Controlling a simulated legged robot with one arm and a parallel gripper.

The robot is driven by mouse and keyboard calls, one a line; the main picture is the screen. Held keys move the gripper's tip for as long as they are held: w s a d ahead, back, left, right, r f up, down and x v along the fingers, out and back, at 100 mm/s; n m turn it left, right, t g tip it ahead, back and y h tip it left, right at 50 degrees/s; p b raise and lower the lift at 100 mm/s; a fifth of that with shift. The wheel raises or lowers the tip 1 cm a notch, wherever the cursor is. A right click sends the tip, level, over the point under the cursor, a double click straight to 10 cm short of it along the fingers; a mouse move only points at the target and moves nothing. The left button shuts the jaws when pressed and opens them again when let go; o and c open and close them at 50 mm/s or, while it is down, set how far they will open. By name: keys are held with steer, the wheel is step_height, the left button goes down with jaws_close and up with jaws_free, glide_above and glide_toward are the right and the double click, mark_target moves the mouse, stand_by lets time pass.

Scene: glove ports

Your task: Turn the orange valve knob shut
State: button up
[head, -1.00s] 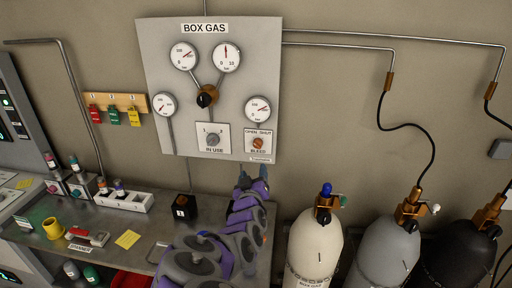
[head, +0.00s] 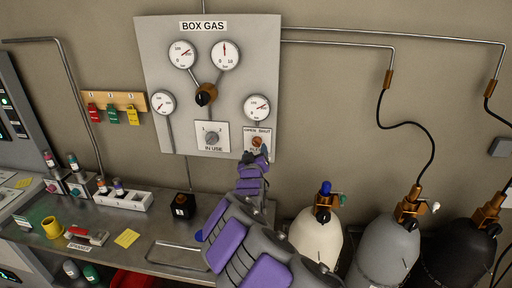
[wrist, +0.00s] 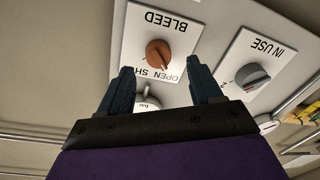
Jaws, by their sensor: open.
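The orange valve knob (wrist: 158,54) sits on a white plate marked BLEED and OPEN SHUT, upside down in the wrist view. In the head view the knob (head: 257,142) is at the lower right of the BOX GAS panel (head: 205,100), partly covered by my gripper. My gripper (wrist: 160,80) is open, its two dark fingers apart and empty. The knob shows between and beyond the fingertips, and no contact is visible. In the head view my gripper (head: 255,155) is just below the knob.
The grey IN USE knob (wrist: 252,76) is close beside the orange knob. Gauges (head: 257,107) sit above on the panel. Gas cylinders (head: 385,250) stand right of my arm.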

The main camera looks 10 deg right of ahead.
mark_target(257, 145)
steer(key=x, duration=0.4)
steer(key=shift+f, duration=0.1)
steer(key=shift+w+d, duration=0.2)
steer(key=shift+w, duration=0.3)
steer(key=c, duration=1)
steer(key=shift+c, duration=0.2)
